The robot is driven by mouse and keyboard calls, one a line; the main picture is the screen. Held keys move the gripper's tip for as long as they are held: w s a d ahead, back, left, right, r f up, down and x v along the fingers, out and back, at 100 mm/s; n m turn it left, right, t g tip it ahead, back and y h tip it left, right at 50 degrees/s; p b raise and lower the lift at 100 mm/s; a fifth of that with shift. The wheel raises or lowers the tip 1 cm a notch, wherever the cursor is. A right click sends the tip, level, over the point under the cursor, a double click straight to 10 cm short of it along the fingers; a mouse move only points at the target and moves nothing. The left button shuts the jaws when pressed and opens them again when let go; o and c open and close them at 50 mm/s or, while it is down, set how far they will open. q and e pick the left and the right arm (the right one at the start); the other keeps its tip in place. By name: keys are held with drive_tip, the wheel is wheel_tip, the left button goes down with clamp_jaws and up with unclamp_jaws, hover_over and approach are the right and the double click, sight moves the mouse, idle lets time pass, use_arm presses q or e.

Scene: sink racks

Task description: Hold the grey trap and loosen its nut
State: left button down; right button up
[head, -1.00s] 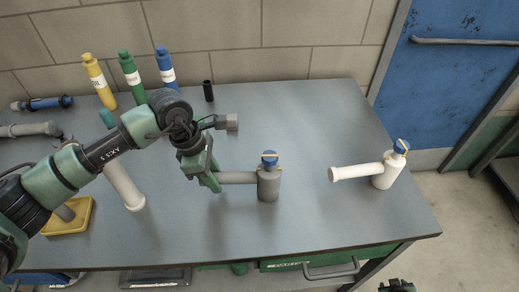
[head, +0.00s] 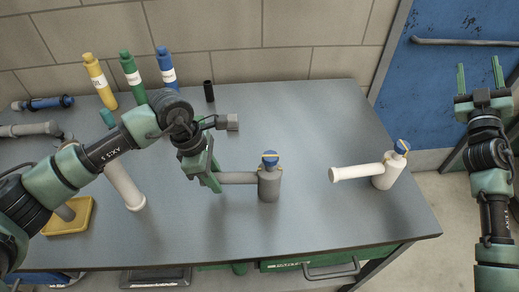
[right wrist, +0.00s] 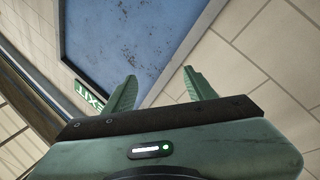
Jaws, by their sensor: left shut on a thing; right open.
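The grey trap (head: 268,186) stands upright on the workbench in the middle of the head view, with its side pipe pointing left. Its blue nut (head: 270,159) with a yellow stripe sits on top. My left gripper (head: 216,180) is shut on the trap's side pipe; the fingers partly hide the pipe's end. My right gripper (head: 480,76) is raised at the far right, open and empty, beyond the bench's right edge and well apart from the trap. In the right wrist view its open fingers (right wrist: 158,90) have nothing between them.
A white trap (head: 385,178) with a blue nut stands at the bench's right. Yellow, green and blue bottles (head: 166,68) and a small black cylinder (head: 208,91) stand at the back. A white pipe (head: 124,184) and yellow tray (head: 83,217) lie left. The bench between the traps is clear.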

sight(270, 158)
drive_tip(key=w+a+n+t+y, duration=0.15)
drive_tip(key=a+n+y, duration=0.6)
drive_tip(key=a, duration=0.95)
drive_tip(key=s+a+f+n+g+y, duration=0.25)
drive_tip(key=a+y, duration=0.25)
drive_tip(key=a, duration=0.5)
drive_tip(key=s+a+f+n+g+y, duration=0.2)
drive_tip(key=s+a+n+y, duration=0.25)
drive_tip(key=a, duration=0.55)
drive_tip(key=s+a+f+m+g+y, duration=0.5)
drive_tip(key=s+a+f+m+g, duration=0.3)
drive_tip(key=f, duration=0.3)
drive_tip(key=shift+n+t, duration=0.25)
drive_tip(key=shift+t, duration=0.35)
drive_tip(key=x, duration=1)
drive_tip(key=shift+a+r, duration=0.1)
drive_tip(key=shift+a, duration=0.35)
clamp_jaws()
